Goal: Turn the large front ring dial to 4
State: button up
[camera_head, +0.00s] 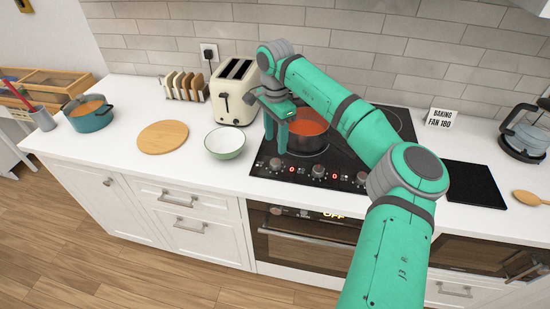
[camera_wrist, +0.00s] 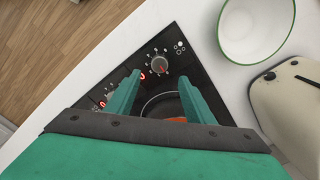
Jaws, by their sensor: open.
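The black cooktop (camera_head: 258,170) has a row of round knobs along its front edge, with red digits between them. The leftmost knob (camera_head: 275,163) is grey with a red mark, and a second knob (camera_head: 318,170) stands to its right. Which one serves the large front ring I cannot tell. My gripper (camera_head: 275,146) is open, fingers pointing down just behind and above the leftmost knob. In the wrist view a knob (camera_wrist: 159,64) shows just beyond the gap between the fingertips (camera_wrist: 160,78), apparently untouched.
A pot of red food (camera_head: 309,131) stands on the cooktop close to my gripper's right. A green-rimmed bowl (camera_head: 225,143) and a cream toaster (camera_head: 233,92) are to the left. A round board (camera_head: 163,137) lies further left. A dark oven (camera_head: 300,238) is below.

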aim_at(275, 162)
notch_tip(275, 162, down, 8)
jog(key=shift+s+d+f, duration=0.1)
jog(key=shift+f, duration=0.25)
jog(key=c, duration=1)
jog(key=shift+c, duration=0.2)
